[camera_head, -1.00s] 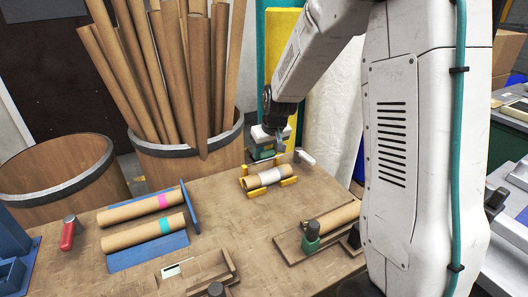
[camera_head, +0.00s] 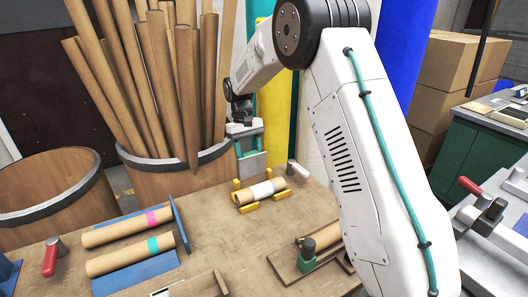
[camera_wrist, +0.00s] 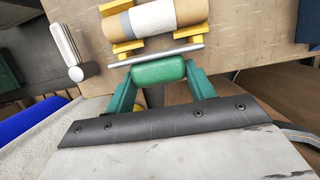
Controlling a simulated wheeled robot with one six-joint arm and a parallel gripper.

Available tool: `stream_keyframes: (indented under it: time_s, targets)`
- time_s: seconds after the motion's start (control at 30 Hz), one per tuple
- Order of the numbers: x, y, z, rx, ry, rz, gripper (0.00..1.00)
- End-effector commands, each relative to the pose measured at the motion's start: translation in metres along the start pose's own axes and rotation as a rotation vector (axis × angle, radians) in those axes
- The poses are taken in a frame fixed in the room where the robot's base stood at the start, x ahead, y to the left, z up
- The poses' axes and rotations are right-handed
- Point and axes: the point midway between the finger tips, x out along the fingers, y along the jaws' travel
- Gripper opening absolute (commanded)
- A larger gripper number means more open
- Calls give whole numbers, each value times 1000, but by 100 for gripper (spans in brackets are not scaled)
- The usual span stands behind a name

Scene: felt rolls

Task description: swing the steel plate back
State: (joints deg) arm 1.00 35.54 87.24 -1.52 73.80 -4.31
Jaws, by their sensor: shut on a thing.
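The steel plate (camera_head: 252,166) stands roughly upright at the table's far edge, behind a brown roll with a pale band (camera_head: 262,189) in yellow cradles (camera_head: 247,208). In the wrist view the plate (camera_wrist: 155,55) shows nearly edge-on as a thin grey bar beside the roll (camera_wrist: 182,12). A green rounded grip (camera_wrist: 158,71) sits against the plate. My gripper (camera_head: 248,148) is above the plate with its green fingers shut on that grip. The fingers (camera_wrist: 160,78) lie at either end of it in the wrist view. The plate's hinge cannot be made out.
A silver-handled lever (camera_head: 298,169) stands just right of the cradles. Two rolls (camera_head: 128,227) lie on a blue rack at left. A wooden barrel (camera_head: 175,175) full of tall tubes stands close left of my gripper. A green-based clamp (camera_head: 307,256) sits at front right.

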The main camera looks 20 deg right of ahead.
Motion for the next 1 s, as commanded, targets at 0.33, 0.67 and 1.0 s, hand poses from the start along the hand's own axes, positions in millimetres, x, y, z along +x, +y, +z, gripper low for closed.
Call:
stream_keyframes:
  time_s: [0.33,0.67,1.0]
  targets:
    - [4,-2,-22,-3,10,1,14]
    - [6,-2,-30,-3,11,1,13]
    - [7,-2,-30,-3,10,1,13]
